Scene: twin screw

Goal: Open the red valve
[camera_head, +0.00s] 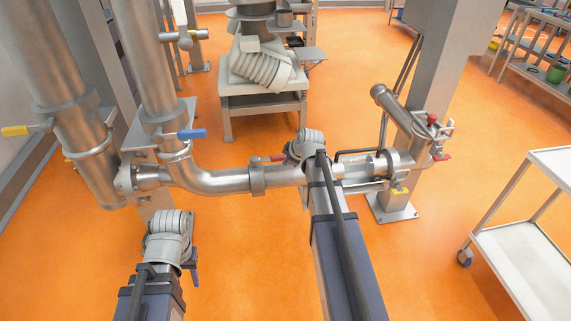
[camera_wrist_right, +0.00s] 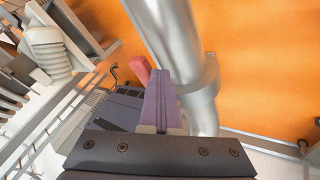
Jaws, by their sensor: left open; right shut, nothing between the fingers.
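A red valve handle (camera_head: 268,158) sits on the horizontal steel pipe (camera_head: 225,181) in the middle of the head view, just left of my right wrist. A red handle (camera_wrist_right: 141,71) also shows in the right wrist view, beside the fingers of my right gripper (camera_wrist_right: 161,85). Those fingers are shut with nothing between them; I cannot tell whether they touch the handle. In the head view my right fingers are hidden by the wrist. My left gripper (camera_head: 193,268) is open and empty, low at the left, below the pipe and away from the red handle.
Another red handle (camera_head: 441,157) is at the right pipe end. A blue handle (camera_head: 192,134) and a yellow handle (camera_head: 15,131) are on the left pipes. A white cart (camera_head: 540,258) stands at the right.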

